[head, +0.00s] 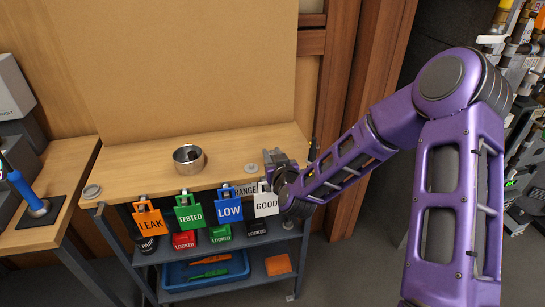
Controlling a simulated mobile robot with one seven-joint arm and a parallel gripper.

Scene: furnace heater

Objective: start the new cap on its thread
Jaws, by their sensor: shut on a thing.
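My gripper (270,160) is at the right front of the wooden bench (130,160), just above the white GOOD tag. Its dark jaws are small and partly hidden by my wrist. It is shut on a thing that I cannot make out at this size. I cannot pick out the new cap or its thread for certain. A small grey round piece (251,168) lies on the bench just left of my gripper. A similar one (92,190) is at the bench's left front corner. A round metal bowl (181,166) stands mid-bench with something dark inside.
Orange LEAK (149,221), green TESTED (189,216), blue LOW (229,208) and white GOOD (265,203) tags hang along the front edge. Padlocks and a blue tray (175,279) are on shelves below. A blue-handled tool (27,192) stands at left.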

